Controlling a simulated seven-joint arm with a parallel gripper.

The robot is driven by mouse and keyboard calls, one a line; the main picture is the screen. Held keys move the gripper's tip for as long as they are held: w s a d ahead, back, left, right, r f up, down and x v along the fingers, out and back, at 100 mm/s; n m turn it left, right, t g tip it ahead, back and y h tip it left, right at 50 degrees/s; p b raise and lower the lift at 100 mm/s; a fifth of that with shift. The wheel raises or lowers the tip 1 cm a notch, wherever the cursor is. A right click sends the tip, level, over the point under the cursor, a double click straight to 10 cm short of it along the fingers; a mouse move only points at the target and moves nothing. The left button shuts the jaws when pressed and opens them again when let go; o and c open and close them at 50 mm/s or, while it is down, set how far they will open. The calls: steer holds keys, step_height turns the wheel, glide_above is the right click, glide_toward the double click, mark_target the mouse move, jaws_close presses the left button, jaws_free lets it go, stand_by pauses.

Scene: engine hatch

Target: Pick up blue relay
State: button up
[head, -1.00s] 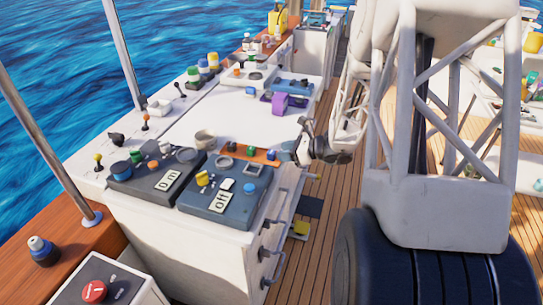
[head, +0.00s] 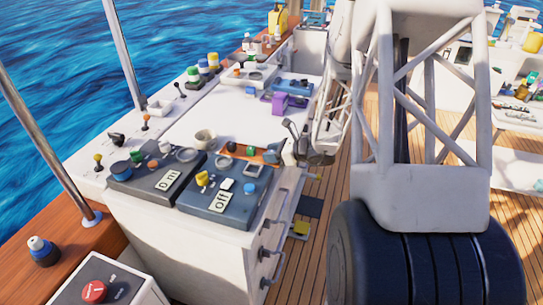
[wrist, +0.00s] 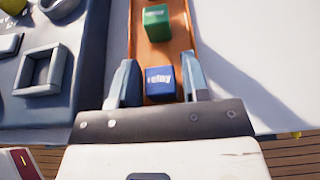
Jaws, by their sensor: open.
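The blue relay (wrist: 160,82) is a small blue block with white lettering on its near face. It sits on a narrow orange strip (wrist: 177,38) in the wrist view. My gripper (wrist: 158,64) is open, with one finger on each side of the relay and a gap visible on both sides. A green block (wrist: 156,22) sits farther along the strip. In the head view my gripper (head: 282,150) is at the right end of the orange strip (head: 262,157); I cannot make out the blue relay there.
A white surface (wrist: 245,60) right of the strip is clear.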

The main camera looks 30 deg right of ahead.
stand_by(0.3)
steer(key=c, duration=0.7)
steer(key=shift+r, duration=0.15)
steer(key=shift+r, duration=4.85)
